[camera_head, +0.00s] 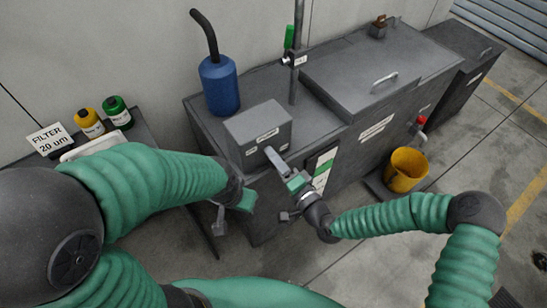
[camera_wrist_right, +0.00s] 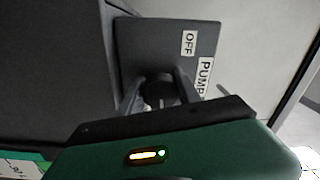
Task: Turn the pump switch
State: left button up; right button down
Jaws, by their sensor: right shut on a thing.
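The pump switch (camera_wrist_right: 158,88) is a dark round knob on a grey panel face marked OFF and PUMP (camera_wrist_right: 186,40) in the right wrist view. My right gripper (camera_wrist_right: 160,98) has its two fingers on either side of the knob and is shut on it. In the head view my right gripper (camera_head: 273,156) reaches the front of the grey control box (camera_head: 258,122), and it hides the knob there. My left gripper (camera_head: 231,207) hangs to the left, in front of the cabinet and apart from the box; its fingers are too unclear to judge.
The box stands on a dark grey cabinet (camera_head: 340,110). A blue canister (camera_head: 219,86) is behind the box, and a vertical pole rises to its right. A yellow bucket (camera_head: 405,169) stands at the cabinet's right front. Two small bottles and a FILTER sign (camera_head: 50,138) are at left.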

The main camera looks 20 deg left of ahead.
jog(key=shift+d+f+m, duration=0.15)
jog(key=shift+f+m, duration=0.15)
jog(key=shift+m, duration=0.4)
jog(key=c, duration=1.2)
grip_release()
jog(key=o, duration=0.3)
jog(key=shift+d+r, duration=0.1)
jog(key=shift+o, duration=0.2)
jog(key=shift+r, duration=0.1)
